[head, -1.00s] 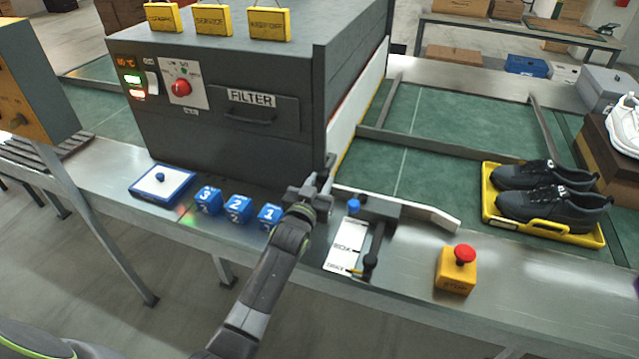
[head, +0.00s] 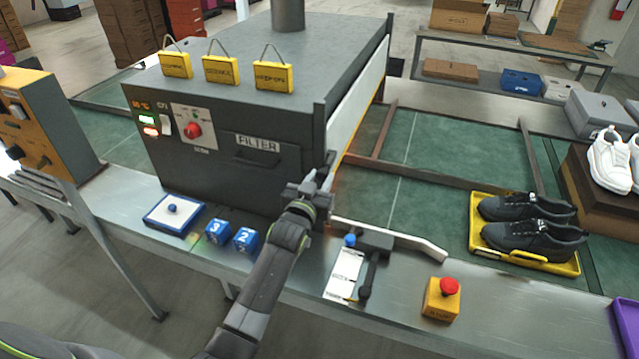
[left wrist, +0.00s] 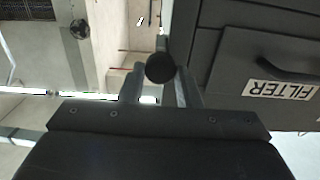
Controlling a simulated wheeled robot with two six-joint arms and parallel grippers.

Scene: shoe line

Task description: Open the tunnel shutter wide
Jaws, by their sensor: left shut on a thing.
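The tunnel (head: 230,110) is a dark grey box over the green conveyor. Its shutter (head: 358,95) is a pale panel with a yellow lower edge on the right side. Orange light shows below that edge, and the opening behind is seen too obliquely to judge. My left gripper (head: 322,178) is at the tunnel's near right corner. In the left wrist view it is shut on a round dark knob (left wrist: 160,68), which sits between the fingers. How the knob joins the shutter is hidden. My right gripper is not in view.
A yellow tray (head: 486,254) with dark shoes (head: 528,240) stands on the belt (head: 415,185) at right. A red-topped stop button (head: 442,300), a lever plate (head: 345,275) and numbered blue cubes (head: 217,231) line the front metal ledge. A FILTER drawer (head: 262,160) faces front.

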